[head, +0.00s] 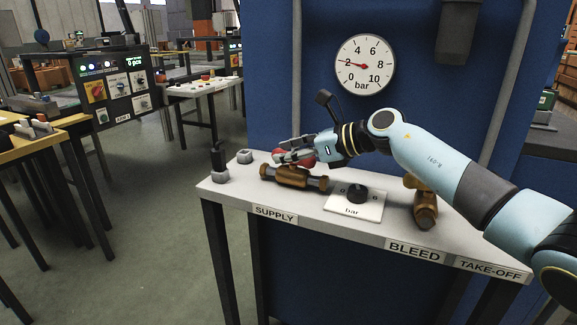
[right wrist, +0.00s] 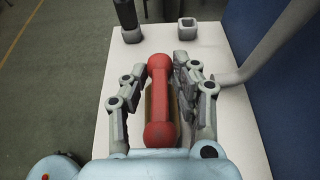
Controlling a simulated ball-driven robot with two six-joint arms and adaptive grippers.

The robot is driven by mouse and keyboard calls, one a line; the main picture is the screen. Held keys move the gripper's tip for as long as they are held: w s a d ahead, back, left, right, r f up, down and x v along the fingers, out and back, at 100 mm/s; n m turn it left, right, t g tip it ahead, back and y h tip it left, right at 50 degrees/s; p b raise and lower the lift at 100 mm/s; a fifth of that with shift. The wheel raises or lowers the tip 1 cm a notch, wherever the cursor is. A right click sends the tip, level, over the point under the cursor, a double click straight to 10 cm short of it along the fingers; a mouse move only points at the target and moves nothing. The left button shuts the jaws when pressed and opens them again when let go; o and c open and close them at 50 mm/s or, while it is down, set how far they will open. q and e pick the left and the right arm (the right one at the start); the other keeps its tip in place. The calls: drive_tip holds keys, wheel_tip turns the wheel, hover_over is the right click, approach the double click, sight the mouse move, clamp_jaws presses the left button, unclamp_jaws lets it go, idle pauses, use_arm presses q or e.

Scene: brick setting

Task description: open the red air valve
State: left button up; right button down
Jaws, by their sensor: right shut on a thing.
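The red air valve has a red handle (right wrist: 160,100) above a brass body (head: 293,177), near the SUPPLY label (head: 275,214) on the bench. In the head view, part of the red handle (head: 308,156) shows beside my right gripper (head: 286,153). My right gripper, also in the right wrist view (right wrist: 160,85), has one finger on each side of the handle and is shut on it. In the wrist view the handle runs lengthwise between the fingers, with brass showing beneath. The round gauge (head: 365,64) has its red needle near 2 bar. My left gripper is out of view.
A black knob (head: 357,193) stands on a plate marked bar. A second brass valve (head: 426,208) stands near the BLEED label (head: 414,251). Grey sockets (head: 245,156) sit at the bench's left end. A blue panel rises behind the bench.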

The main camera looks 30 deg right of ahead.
drive_tip(key=shift+f, duration=0.2)
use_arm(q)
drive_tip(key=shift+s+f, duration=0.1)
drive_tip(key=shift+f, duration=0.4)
use_arm(e)
drive_tip(key=shift+r+n+g, duration=0.2)
drive_tip(key=shift+n+g, duration=0.1)
drive_tip(key=c, duration=1.3)
unclamp_jaws()
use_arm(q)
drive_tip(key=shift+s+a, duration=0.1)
use_arm(e)
drive_tip(key=v, duration=1.2)
drive_tip(key=shift+d+f, duration=0.1)
drive_tip(key=shift+f, duration=0.05)
drive_tip(key=shift+s+f, duration=0.1)
